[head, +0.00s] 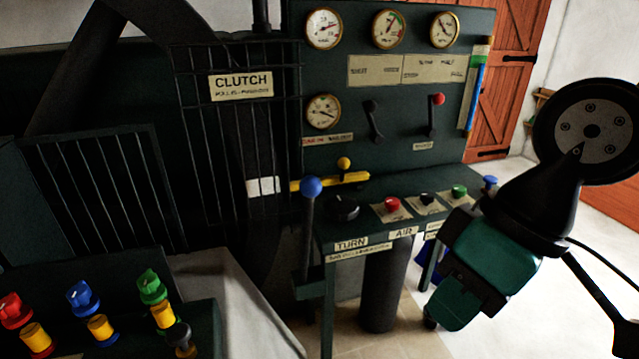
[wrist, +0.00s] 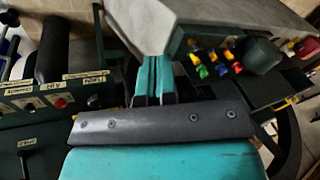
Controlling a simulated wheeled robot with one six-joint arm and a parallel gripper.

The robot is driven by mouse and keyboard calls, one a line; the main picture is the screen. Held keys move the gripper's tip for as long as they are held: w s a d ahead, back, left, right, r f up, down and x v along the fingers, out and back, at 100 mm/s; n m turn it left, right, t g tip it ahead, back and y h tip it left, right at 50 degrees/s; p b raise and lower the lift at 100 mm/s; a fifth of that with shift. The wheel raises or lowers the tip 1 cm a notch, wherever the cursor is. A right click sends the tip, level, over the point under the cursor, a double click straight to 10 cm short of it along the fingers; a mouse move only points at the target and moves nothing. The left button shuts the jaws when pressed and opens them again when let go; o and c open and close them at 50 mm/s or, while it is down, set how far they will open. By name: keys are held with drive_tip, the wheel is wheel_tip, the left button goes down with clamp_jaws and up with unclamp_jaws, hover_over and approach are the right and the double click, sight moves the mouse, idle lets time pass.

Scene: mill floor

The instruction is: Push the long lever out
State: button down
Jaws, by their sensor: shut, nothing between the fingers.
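The long lever (head: 307,230) has a dark upright shaft topped by a blue ball (head: 311,187). It stands at the left end of the green console in the head view, by the TURN label (head: 351,244). I cannot pick it out in the wrist view. My gripper (head: 436,322) hangs to the right of the lever in the head view, pointing down and left, well apart from it in the picture. In the wrist view its teal fingers (wrist: 154,82) are together with nothing between them.
The console carries a red button (head: 391,203), a black knob (head: 343,207) and a yellow-handled valve (head: 344,164). A barred CLUTCH guard (head: 240,130) stands behind the lever. Several coloured knobs (head: 80,298) stand at lower left. A black cylinder (head: 384,285) stands beneath the console.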

drive_tip(key=w+a+f+n+t+b, duration=0.2)
drive_tip(key=w+f+n+t+b, duration=0.3)
drive_tip(key=w+f+t+b, duration=0.45)
drive_tip(key=w+a+r+n+t+y+b, duration=0.1)
drive_tip(key=w+a+r+n+t+b, duration=0.1)
drive_tip(key=w+r+n+t, duration=0.3)
drive_tip(key=w+n+b, duration=0.1)
drive_tip(key=w+n, duration=0.3)
drive_tip(key=shift+a+n+t+y, duration=0.15)
drive_tip(key=shift+n+t+y, duration=0.15)
drive_tip(key=shift+n+t, duration=0.1)
drive_tip(key=shift+w, duration=0.1)
drive_tip(key=p, duration=0.6)
approach(317, 188)
drive_tip(key=x, duration=0.7)
drive_tip(key=shift+w+a, duration=0.2)
drive_tip(key=shift+w, duration=0.05)
